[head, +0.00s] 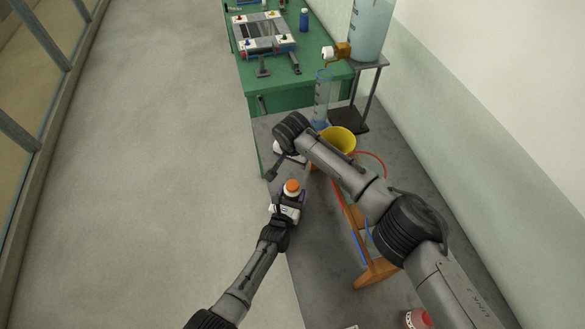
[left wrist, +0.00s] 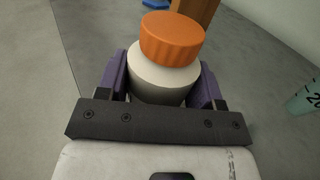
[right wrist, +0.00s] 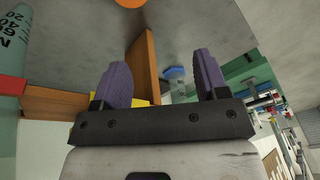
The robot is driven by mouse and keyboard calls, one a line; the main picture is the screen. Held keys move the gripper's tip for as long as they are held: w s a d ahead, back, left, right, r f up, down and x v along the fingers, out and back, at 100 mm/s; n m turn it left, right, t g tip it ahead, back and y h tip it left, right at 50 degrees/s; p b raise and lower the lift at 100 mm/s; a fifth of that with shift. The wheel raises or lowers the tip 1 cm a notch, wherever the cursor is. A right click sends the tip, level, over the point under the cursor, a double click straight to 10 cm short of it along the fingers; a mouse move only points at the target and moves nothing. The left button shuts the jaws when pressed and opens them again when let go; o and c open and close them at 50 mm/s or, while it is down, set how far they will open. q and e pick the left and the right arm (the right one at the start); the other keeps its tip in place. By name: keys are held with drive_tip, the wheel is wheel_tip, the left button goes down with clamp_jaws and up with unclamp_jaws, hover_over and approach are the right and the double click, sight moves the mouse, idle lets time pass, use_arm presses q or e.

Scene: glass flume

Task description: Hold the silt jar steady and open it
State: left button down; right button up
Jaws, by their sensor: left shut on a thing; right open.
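The silt jar is a pale jar (left wrist: 158,80) with a ribbed orange lid (left wrist: 172,38); the lid (head: 292,187) also shows in the head view. My left gripper (left wrist: 162,85) is shut on the pale body, one purple finger on each side, below the lid. The lid sits on the jar. My left gripper hides the jar's lower part, so I cannot tell if it rests on anything. My right gripper (right wrist: 155,80) is open, with nothing between its fingers. In the head view it is just beyond the jar. A bit of orange lid (right wrist: 130,3) shows at the right wrist view's top edge.
A green bench (head: 312,83) with a framed device and a blue bottle (head: 304,20) stands at the back. A clear cylinder (head: 321,100), yellow bucket (head: 341,138) and wooden rack (head: 378,272) are right of the jar. The floor at left is clear.

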sight(293, 184)
drive_tip(key=s, duration=0.1)
drive_tip(key=s+g, duration=0.1)
drive_tip(key=s+m+g, duration=0.1)
drive_tip(key=shift+s+a+f, duration=0.1)
drive_tip(key=shift+s+f, duration=0.05)
drive_tip(key=shift+f, duration=0.15)
drive_tip(key=shift+s+f+g, duration=0.15)
drive_tip(key=shift+f+g, duration=0.15)
drive_tip(key=shift+f, duration=3.65)
drive_tip(key=c, duration=1)
drive_tip(key=shift+o, duration=0.2)
drive_tip(key=n, duration=0.3)
